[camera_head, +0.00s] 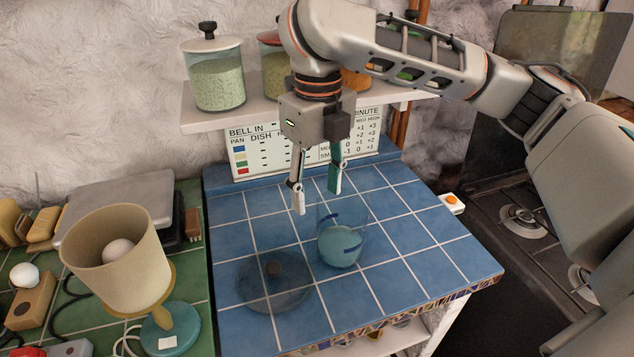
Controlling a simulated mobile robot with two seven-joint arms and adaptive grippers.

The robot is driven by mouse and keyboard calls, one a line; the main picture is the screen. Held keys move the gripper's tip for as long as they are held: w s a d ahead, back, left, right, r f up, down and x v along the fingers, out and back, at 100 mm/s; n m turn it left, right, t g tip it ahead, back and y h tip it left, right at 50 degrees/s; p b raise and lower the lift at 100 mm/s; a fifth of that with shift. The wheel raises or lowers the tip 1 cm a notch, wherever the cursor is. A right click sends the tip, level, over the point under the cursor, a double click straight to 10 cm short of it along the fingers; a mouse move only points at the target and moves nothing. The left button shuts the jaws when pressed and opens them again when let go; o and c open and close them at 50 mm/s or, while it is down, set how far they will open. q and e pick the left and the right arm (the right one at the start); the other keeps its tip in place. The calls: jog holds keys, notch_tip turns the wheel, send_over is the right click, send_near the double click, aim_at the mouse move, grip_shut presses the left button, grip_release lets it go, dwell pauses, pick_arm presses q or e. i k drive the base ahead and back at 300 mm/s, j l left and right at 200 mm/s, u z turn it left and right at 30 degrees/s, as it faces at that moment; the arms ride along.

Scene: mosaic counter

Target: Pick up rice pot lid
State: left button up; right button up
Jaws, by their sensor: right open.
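A clear, dark-tinted round lid (245,291) with a dark brown knob (273,268) lies flat on the blue tiled counter. A clear glass pot (340,247) with pale blue contents and dark blue marks stands just right of and behind the lid; no lid shows on it. My right gripper (317,200) points down with its fingers apart and nothing between them. In the picture it is above and behind the lid, over the pot's rim area; its exact height is unclear. My left gripper is out of view.
A white shelf (205,119) at the back holds several lidded jars, one with green contents (217,84). A sign (250,158) stands below it. The blue counter (420,285) is clear at right.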

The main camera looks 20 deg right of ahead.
aim_at(275, 279)
jog(key=k, duration=1)
